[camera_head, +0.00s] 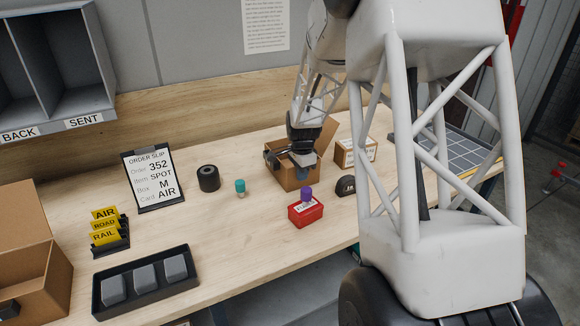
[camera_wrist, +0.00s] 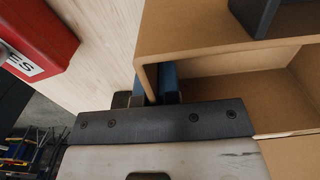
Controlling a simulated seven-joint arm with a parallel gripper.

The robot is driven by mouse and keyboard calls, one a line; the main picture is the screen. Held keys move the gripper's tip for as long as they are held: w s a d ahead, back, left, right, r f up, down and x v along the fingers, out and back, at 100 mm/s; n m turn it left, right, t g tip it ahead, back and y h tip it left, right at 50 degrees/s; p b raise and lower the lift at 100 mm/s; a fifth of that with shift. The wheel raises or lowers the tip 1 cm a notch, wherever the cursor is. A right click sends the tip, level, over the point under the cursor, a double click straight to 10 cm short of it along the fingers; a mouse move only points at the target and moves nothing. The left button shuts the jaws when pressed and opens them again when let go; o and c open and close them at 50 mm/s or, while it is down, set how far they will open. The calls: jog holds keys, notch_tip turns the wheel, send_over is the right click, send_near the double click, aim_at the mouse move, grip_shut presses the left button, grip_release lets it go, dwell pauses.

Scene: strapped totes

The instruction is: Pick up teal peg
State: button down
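The teal peg (camera_head: 240,186) stands upright on the wooden table, right of a dark round roll and left of the red box. My gripper (camera_head: 290,158) is away from it, to the right, down at the open cardboard box (camera_head: 287,181). In the wrist view, blue finger parts (camera_wrist: 169,80) show close to a wall of the cardboard box (camera_wrist: 190,45). The wall hides part of the fingers, so their opening is unclear. The teal peg does not show in the wrist view.
A red box (camera_head: 305,214) with a purple peg (camera_head: 306,194) stands in front of the cardboard box. The dark roll (camera_head: 208,178), order slip stand (camera_head: 153,178), card holder (camera_head: 110,240) and black tray (camera_head: 146,281) are left. Bare table lies around the teal peg.

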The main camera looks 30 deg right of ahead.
jog(key=shift+r, duration=0.15)
jog(key=shift+r, duration=4.85)
jog(key=shift+s+d+r, duration=0.1)
jog(key=shift+s+d, duration=0.25)
jog(key=shift+s, duration=0.5)
jog(key=shift+s+d, duration=0.4)
jog(key=shift+s, duration=0.45)
jog(key=shift+s+d+r, duration=0.1)
jog(key=shift+s+d, duration=0.25)
jog(key=shift+s, duration=0.5)
jog(key=shift+f, duration=0.1)
notch_tip(320, 180, down, 6)
jog(key=shift+f, duration=0.2)
jog(key=shift+f, duration=1.75)
jog(key=shift+f, duration=0.15)
